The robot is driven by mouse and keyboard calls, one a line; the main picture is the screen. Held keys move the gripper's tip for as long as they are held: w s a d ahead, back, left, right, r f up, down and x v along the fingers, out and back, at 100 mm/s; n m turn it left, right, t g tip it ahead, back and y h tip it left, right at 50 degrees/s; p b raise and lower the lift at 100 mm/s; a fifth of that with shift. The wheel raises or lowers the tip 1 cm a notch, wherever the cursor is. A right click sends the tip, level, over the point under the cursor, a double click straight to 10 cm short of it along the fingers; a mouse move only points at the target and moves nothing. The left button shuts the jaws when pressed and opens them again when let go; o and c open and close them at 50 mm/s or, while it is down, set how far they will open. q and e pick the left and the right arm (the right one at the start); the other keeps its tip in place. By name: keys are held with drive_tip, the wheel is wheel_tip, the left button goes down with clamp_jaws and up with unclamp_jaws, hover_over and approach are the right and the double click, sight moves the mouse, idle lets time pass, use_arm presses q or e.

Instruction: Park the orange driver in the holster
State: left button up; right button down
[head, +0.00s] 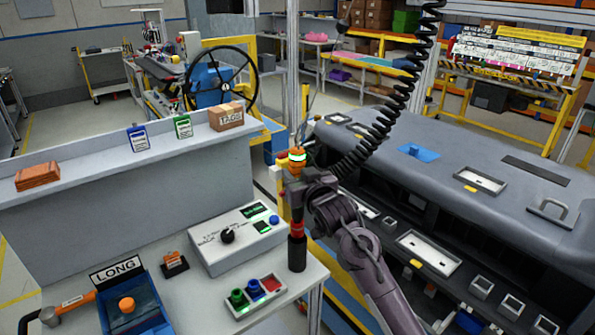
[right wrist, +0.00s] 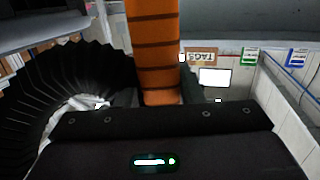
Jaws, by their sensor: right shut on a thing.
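The orange driver (head: 297,156) hangs upright below a black coiled cable, above the right end of the white bench. My right gripper (head: 297,188) is shut around it. In the right wrist view, the driver's orange body (right wrist: 154,50) rises in front of the gripper palm, with black bands across it. Below my gripper, in line with the driver, are a red ring and a black cylinder (head: 297,254) near the bench edge. I cannot tell whether this cylinder is the holster or part of the driver, or whether it touches the bench. My left gripper is out of view.
A grey control box (head: 235,238) and a tray (head: 254,297) with green, blue and red pieces lie left of the cylinder. A blue bin (head: 135,315), a hammer (head: 65,308) and a small orange item (head: 173,262) are farther left. The dashboard module (head: 440,165) stands right.

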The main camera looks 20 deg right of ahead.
sight(299, 215)
drive_tip(key=shift+f+b, duration=3.1)
drive_tip(key=shift+f, duration=2.7)
drive_tip(key=shift+f, duration=0.1)
drive_tip(key=c, duration=0.9)
unclamp_jaws()
